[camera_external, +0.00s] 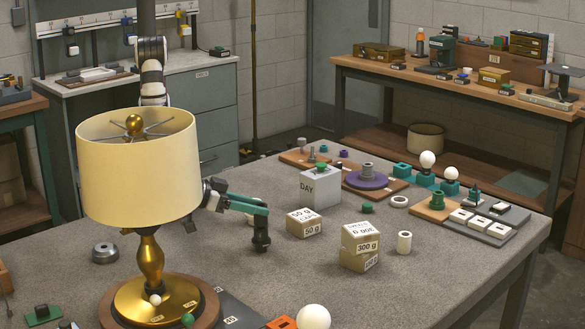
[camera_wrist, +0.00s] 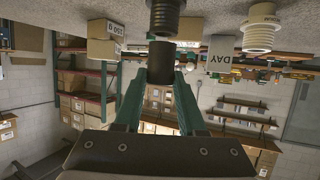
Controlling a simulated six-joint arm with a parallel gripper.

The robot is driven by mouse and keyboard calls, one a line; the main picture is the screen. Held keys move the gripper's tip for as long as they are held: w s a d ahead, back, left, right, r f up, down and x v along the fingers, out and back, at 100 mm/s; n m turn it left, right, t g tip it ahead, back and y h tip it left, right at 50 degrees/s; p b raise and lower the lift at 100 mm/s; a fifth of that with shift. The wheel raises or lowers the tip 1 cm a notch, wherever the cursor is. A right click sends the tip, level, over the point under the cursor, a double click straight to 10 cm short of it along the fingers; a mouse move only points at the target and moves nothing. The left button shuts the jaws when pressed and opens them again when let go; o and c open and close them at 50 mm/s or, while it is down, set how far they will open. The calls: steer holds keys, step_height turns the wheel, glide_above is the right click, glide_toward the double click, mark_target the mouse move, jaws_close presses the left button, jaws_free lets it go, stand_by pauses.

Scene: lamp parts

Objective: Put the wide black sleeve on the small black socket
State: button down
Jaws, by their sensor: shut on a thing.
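The wide black sleeve (camera_wrist: 161,62) is a smooth dark cylinder held between the teal fingertips of my gripper (camera_wrist: 160,75). The wrist view is upside down, with the tabletop along its upper edge. The small black socket (camera_wrist: 165,18), dark and ribbed, stands upright on the table; it also shows in the external view (camera_external: 261,238). The sleeve is over the socket's upper end, roughly in line with it.
A cream ribbed part (camera_wrist: 258,35) stands close beside the socket. The 50 g box (camera_external: 304,222), 300 g box (camera_external: 360,246) and DAY box (camera_external: 320,189) stand to the right. The lamp with its cream shade (camera_external: 138,175) stands on the left, close to my arm.

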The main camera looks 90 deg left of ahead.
steer(key=shift+f, duration=0.35)
steer(key=shift+f, duration=0.15)
steer(key=c, duration=0.5)
jaws_free()
